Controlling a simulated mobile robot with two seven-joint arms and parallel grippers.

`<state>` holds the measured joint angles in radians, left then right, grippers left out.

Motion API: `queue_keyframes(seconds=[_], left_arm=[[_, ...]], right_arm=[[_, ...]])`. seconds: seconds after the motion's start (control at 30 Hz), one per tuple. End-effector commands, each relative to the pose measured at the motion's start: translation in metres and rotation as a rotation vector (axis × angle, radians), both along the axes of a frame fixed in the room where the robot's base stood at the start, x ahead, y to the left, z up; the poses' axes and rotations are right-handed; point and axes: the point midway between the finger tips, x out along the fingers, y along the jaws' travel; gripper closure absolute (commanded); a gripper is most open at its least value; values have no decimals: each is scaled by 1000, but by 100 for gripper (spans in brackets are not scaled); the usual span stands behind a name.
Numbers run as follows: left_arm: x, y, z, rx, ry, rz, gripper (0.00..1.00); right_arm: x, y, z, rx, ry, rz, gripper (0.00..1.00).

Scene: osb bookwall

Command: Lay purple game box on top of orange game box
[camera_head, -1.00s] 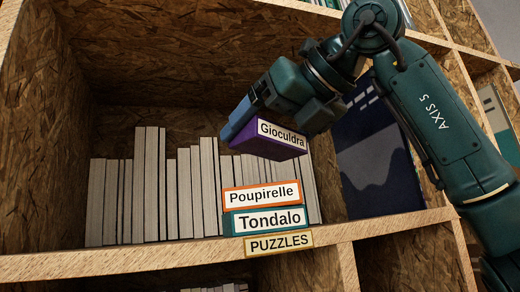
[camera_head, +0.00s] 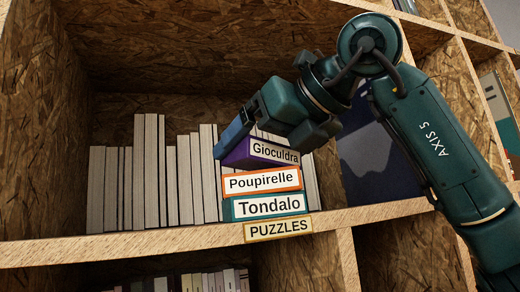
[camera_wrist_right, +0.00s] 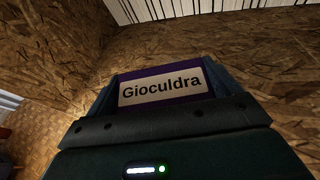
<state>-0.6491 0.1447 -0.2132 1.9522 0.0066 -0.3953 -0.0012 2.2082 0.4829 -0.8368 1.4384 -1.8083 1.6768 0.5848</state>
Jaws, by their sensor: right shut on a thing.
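The purple game box (camera_head: 264,153), labelled Gioculdra, is held in my right gripper (camera_head: 262,138), which is shut on it. It is slightly tilted, just above the orange game box (camera_head: 262,181), labelled Poupirelle. Whether the two touch I cannot tell. The orange box lies flat on a teal box (camera_head: 265,206) labelled Tondalo. In the right wrist view the purple box (camera_wrist_right: 163,86) sits between the fingers with its label facing the camera. My left gripper is in neither view.
The stack stands at the front of a wooden shelf (camera_head: 150,245) above a PUZZLES label (camera_head: 278,229). A row of pale books (camera_head: 150,175) stands behind and to the left. A dark blue panel-like item (camera_head: 375,160) stands to the right. Bare shelf shows in front of the books.

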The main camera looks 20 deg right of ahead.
Motion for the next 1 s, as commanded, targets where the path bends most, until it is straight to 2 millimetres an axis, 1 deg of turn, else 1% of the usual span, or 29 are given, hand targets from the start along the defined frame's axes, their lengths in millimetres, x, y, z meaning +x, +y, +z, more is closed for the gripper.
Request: queue_keyframes(seconds=[0.03, 0.13, 0.17, 0.37, 0.5, 0.53, 0.57, 0.73, 0.9, 1.0], left_arm=[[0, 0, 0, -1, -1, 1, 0], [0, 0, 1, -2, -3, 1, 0], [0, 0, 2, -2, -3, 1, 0], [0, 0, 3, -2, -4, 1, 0], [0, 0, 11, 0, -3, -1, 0], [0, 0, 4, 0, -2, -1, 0], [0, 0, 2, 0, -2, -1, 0], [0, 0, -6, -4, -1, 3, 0], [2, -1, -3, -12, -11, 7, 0], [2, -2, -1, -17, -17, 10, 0]], right_arm=[[0, 0, -1, 0, 0, 0, 9], [0, 0, -1, 0, 0, 0, 1], [0, 0, -1, 0, 0, 0, 0], [0, 0, 0, 0, 0, 0, 0], [0, 0, 10, 1, 0, 0, 0], [-5, -2, 8, 2, -2, 0, 0], [-9, -4, 9, 2, -3, 0, 0], [-40, -18, 23, 3, -5, -1, 0], [-71, -32, 37, 2, -3, 0, 0], [-85, -39, 44, 1, -3, 0, 0]])
